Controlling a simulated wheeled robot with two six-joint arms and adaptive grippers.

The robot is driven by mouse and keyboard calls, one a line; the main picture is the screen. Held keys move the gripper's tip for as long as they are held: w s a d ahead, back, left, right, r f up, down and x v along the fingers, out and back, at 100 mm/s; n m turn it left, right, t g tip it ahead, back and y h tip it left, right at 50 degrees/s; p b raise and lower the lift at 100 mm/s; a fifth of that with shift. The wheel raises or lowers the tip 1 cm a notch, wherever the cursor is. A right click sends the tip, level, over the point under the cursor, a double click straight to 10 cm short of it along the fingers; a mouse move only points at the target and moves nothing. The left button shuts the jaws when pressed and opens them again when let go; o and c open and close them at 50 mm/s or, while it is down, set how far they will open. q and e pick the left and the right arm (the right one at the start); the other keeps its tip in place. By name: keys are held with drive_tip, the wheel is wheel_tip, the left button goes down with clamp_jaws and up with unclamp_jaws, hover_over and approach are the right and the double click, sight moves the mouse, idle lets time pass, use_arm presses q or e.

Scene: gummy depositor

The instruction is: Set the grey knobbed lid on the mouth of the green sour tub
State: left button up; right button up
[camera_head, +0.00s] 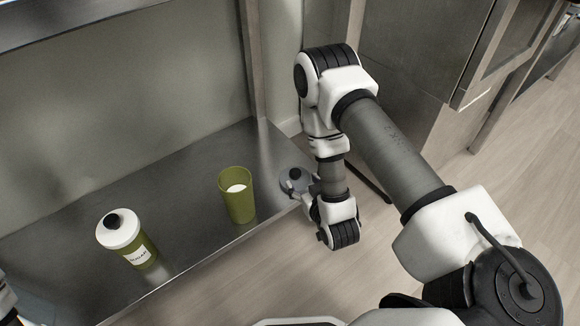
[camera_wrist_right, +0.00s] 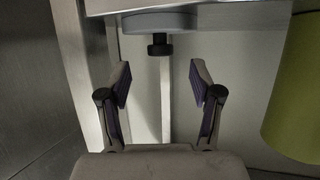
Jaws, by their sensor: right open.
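The grey lid (camera_head: 290,187) with a dark knob (camera_head: 295,174) lies on the right end of the metal shelf. It also shows at the top of the right wrist view (camera_wrist_right: 182,20), its black knob (camera_wrist_right: 160,46) between and beyond the fingers. My right gripper (camera_wrist_right: 160,78) is open and empty, close to the lid, not visibly touching the knob; in the head view the gripper (camera_head: 304,194) is partly hidden by its own wrist. The green tub (camera_head: 238,205) stands upright and open left of the lid, with white contents. It shows at the right wrist view's right edge (camera_wrist_right: 297,95).
Another green tub (camera_head: 140,252) with a white lid, black knob and a white label stands at the left of the shelf (camera_head: 185,215). A metal post (camera_head: 252,60) rises behind the shelf's right end. Clear shelf lies between the two tubs.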

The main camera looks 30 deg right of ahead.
sight(298, 177)
drive_tip(key=b+x, duration=0.4)
drive_tip(key=x, duration=0.2)
drive_tip(key=shift+w+d+f, duration=0.1)
drive_tip(key=shift+w+f, duration=0.1)
drive_tip(key=shift+f, duration=0.1)
drive_tip(key=shift+w+r, duration=0.1)
drive_tip(key=c, duration=0.9)
